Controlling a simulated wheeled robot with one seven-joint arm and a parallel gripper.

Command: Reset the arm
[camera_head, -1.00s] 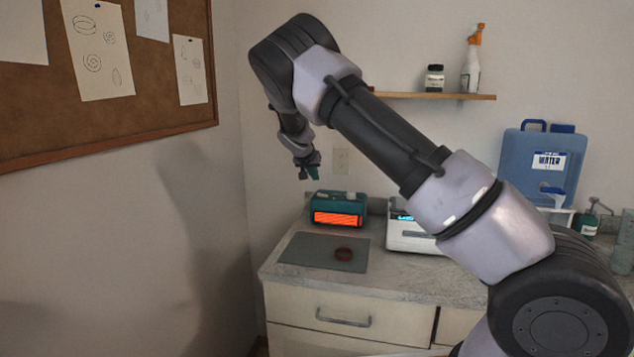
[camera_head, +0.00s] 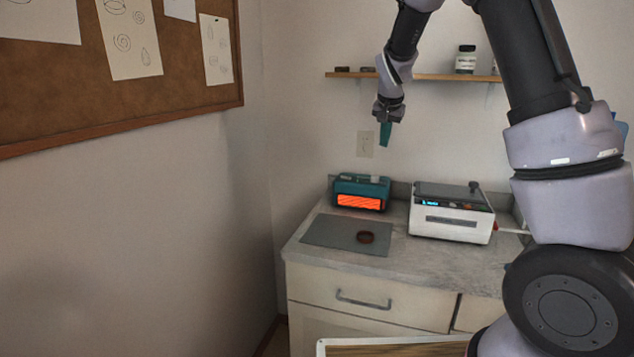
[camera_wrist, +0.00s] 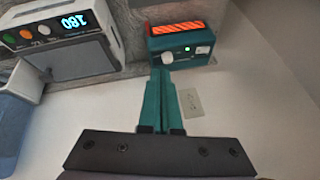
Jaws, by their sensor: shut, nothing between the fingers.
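My gripper (camera_head: 385,136) hangs in the air in the head view, fingers pointing down, in front of the back wall and above the counter. Its teal fingers are closed together with nothing between them. In the wrist view the shut fingers (camera_wrist: 160,98) reach toward the teal heater-like box with glowing orange bars (camera_wrist: 178,40). That box also shows in the head view (camera_head: 361,192), below the gripper and apart from it. My arm rises from the lower right and bends over at the top, where its elbow is cut off by the picture edge.
A white device with a lit display (camera_head: 451,214) stands on the counter (camera_head: 420,262). A grey mat (camera_head: 325,232) holds a brown ring (camera_head: 365,237). A wall shelf (camera_head: 440,77) with a jar (camera_head: 466,60) is behind the arm. A corkboard (camera_head: 60,100) hangs on the left wall.

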